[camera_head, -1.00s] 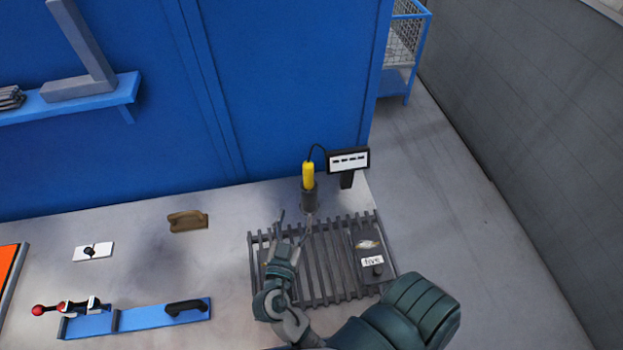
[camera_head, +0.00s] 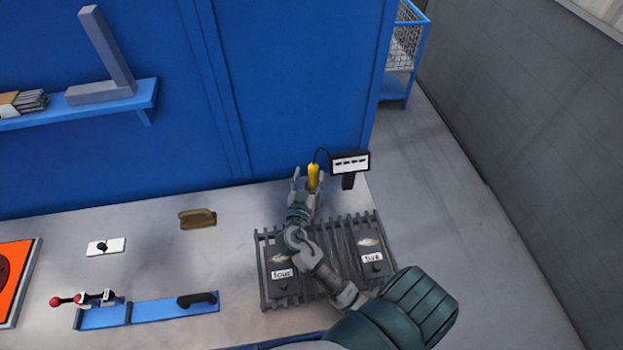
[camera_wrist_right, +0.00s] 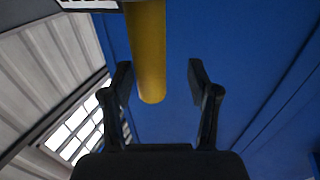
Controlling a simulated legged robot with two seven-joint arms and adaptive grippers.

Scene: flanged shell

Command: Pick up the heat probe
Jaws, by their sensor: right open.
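The heat probe (camera_head: 314,176) has a yellow handle and stands upright at the back of the bench, with a dark cable to a small display. My right gripper (camera_head: 306,180) is open at the yellow handle, with its fingers around or beside it in the head view. In the right wrist view the yellow handle (camera_wrist_right: 149,60) comes down from the top between the two open fingers (camera_wrist_right: 162,85), nearer the left one. No contact is clear. The probe's holder is hidden behind my gripper in the head view. My left gripper is not in view.
The display (camera_head: 349,162) stands just right of the probe. A slatted rack (camera_head: 326,285) with dark labelled blocks lies under my right arm. A brown block (camera_head: 198,218), a white switch plate (camera_head: 106,246) and a blue fixture (camera_head: 150,310) lie left. A blue wall (camera_head: 270,90) rises behind.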

